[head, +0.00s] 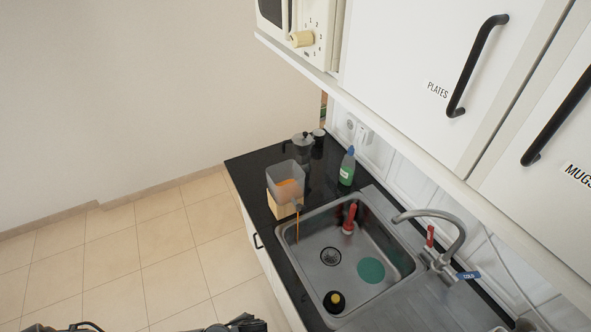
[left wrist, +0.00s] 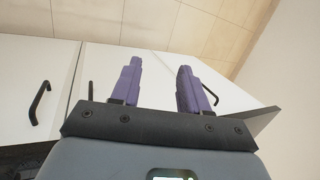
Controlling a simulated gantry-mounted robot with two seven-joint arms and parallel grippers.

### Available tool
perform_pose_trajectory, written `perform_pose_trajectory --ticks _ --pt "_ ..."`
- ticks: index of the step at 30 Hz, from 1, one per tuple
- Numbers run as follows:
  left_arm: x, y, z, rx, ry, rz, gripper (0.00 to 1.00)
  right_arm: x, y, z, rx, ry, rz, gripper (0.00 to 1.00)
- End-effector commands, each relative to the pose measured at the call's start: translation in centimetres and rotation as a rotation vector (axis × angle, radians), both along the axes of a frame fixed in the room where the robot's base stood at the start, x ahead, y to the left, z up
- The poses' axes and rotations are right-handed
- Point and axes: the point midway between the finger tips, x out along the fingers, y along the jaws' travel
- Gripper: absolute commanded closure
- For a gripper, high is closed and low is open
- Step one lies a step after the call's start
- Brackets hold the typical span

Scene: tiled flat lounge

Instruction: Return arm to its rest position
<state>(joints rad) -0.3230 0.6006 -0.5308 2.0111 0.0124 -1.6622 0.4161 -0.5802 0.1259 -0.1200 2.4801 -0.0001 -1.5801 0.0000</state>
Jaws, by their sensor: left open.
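My left gripper (left wrist: 158,85) shows in the left wrist view with its two purple fingers spread apart. Nothing is between the fingers. White cabinet fronts with dark handles and the tiled floor lie beyond it. In the head view, dark parts of my own body show at the bottom left edge, and neither gripper can be made out there. My right gripper is in neither view.
A sink (head: 345,235) in a black counter (head: 245,168) holds a red item (head: 349,218), a green disc (head: 371,270) and a dark, yellow-topped item (head: 334,301). A grey container (head: 287,178), green bottle (head: 347,167) and moka pot (head: 303,145) stand behind. Wall cabinets (head: 420,60) overhang. Left floor is clear.

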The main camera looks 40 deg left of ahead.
Motion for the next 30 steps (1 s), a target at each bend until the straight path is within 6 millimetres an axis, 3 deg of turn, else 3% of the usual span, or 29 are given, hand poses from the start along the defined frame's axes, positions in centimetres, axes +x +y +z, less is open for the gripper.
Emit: perform_pose_trajectory --ticks 3,12,30 --pt "1.5 0.4 4.8 -0.064 -0.08 -0.084 0.55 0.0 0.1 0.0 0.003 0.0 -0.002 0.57" --pt "3.6 2.7 15.8 -0.069 -0.265 -0.292 0.55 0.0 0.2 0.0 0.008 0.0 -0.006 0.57" --pt "3.2 -6.4 14.8 -0.413 -0.321 0.012 0.55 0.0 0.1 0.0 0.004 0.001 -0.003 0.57"
